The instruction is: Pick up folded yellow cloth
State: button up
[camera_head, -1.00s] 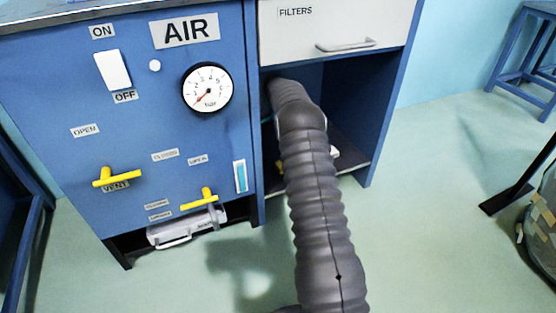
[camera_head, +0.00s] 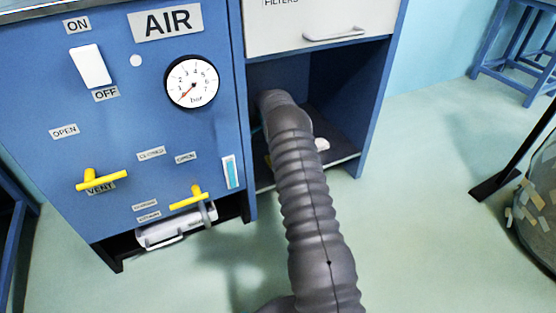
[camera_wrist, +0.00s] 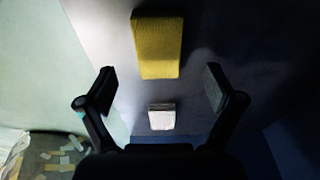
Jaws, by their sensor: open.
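The folded yellow cloth (camera_wrist: 157,48) lies on the dark shelf of the open compartment, at the top middle of the wrist view. My gripper (camera_wrist: 158,88) is open and empty, its two fingers spread left and right. The cloth shows ahead of the fingertips, between their lines, and is not held. In the head view my arm reaches into the compartment under the white drawer and hides the gripper; only a sliver of yellow shows beside the arm.
A small white block (camera_wrist: 162,116) lies on the shelf (camera_head: 344,148) near the cloth; it also shows in the head view (camera_head: 321,144). The blue compartment side wall (camera_head: 372,95) stands right of my arm. The white drawer (camera_head: 320,22) is above. A blue AIR panel (camera_head: 120,130) stands left.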

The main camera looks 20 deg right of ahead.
jog(key=f, duration=0.2)
jog(key=d+f, duration=0.1)
jog(key=f, duration=0.2)
jog(key=shift+d+b, duration=0.1)
jog(key=shift+b, duration=0.2)
jog(key=shift+r, duration=0.1)
jog(key=c, duration=1.2)
